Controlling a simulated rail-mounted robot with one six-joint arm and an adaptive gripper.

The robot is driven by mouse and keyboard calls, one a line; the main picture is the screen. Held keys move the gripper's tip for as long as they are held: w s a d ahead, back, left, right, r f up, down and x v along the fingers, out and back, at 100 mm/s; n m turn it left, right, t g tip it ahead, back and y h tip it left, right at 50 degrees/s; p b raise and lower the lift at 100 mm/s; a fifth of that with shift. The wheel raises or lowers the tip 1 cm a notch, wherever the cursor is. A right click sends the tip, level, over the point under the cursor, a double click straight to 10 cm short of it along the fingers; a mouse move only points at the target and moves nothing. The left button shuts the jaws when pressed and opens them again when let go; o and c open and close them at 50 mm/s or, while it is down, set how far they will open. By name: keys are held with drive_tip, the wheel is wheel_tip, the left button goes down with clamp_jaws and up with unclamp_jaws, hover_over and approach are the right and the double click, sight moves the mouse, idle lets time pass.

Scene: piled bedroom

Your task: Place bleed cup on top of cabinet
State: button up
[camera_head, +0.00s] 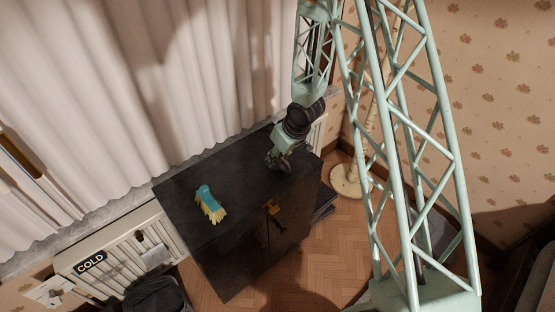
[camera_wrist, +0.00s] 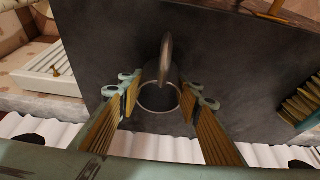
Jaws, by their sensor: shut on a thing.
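The dark metal cup (camera_wrist: 159,98) is between my fingers in the wrist view, with its curved handle pointing toward the top of the picture. My gripper (camera_wrist: 160,103) is shut on it, one finger on each side. The black cabinet (camera_head: 228,240) stands by the curtain in the head view, and its dark top (camera_wrist: 235,55) lies under the cup in the wrist view. My gripper (camera_head: 278,163) is low over the far right part of that top. I cannot tell whether the cup touches the top. The cup is hard to make out in the head view.
A teal brush with yellow bristles (camera_head: 210,203) lies on the left part of the cabinet top. A white radiator (camera_head: 125,250) is at lower left, and a round lamp base (camera_head: 350,180) is right of the cabinet. The middle of the top is clear.

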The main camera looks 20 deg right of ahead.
drive_tip(key=shift+f, duration=0.1)
drive_tip(key=o, duration=0.9)
drive_tip(key=shift+v, duration=1.2)
drive_tip(key=shift+p+v, duration=1.7)
drive_tip(key=shift+v, duration=3.25)
